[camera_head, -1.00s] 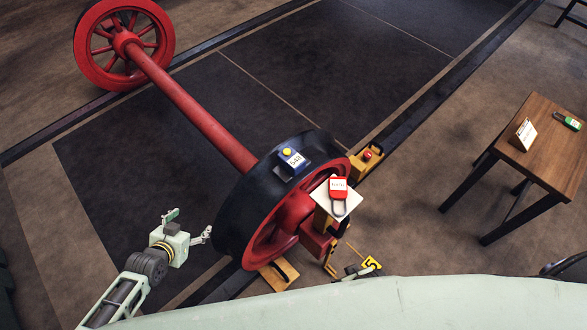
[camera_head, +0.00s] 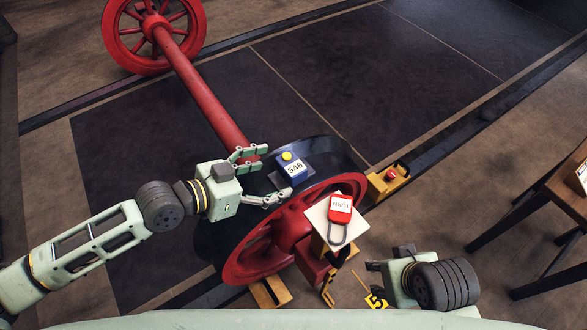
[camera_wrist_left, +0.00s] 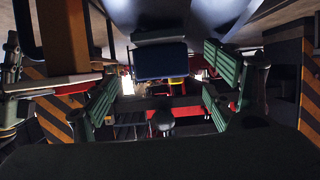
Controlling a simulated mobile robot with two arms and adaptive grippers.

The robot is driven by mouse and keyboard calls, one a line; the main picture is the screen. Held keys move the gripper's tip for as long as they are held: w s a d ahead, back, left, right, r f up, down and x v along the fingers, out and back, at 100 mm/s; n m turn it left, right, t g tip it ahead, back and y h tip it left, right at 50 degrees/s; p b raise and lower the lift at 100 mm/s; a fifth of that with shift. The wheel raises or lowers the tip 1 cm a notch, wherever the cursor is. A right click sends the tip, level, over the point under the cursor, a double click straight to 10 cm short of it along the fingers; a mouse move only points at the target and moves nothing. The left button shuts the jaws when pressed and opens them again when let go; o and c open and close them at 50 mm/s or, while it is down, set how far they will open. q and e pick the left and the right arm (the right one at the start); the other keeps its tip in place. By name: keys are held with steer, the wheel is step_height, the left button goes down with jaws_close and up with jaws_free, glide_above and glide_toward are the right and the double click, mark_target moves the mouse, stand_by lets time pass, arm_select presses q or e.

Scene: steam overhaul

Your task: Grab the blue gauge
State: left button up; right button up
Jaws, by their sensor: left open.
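The blue gauge (camera_head: 292,166) has a yellow knob on top and a white label reading 548. It sits on the black rim of the near wheel. My left gripper (camera_head: 273,172) is open, its two fingers just left of the gauge and pointing at it. In the left wrist view the blue gauge (camera_wrist_left: 160,60) shows ahead, between the green-padded fingers, with a gap on both sides. My right gripper (camera_head: 384,268) is at the lower right, in front of the wheel; its fingers are mostly hidden.
The red wheelset axle (camera_head: 205,98) runs to a far red wheel. A red padlock (camera_head: 340,203) lies on a pale plate just right of the gauge. A yellow box with a red button (camera_head: 388,178) stands behind it. A wooden table (camera_head: 570,185) is at the right edge.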

mark_target(282, 170)
arm_select(q)
steer(key=x, duration=0.5)
steer(key=shift+w+r+b, duration=0.15)
steer(key=shift+b, duration=0.2)
steer(key=shift+c, duration=0.4)
steer(key=shift+r, duration=0.1)
steer(key=c, duration=1.5)
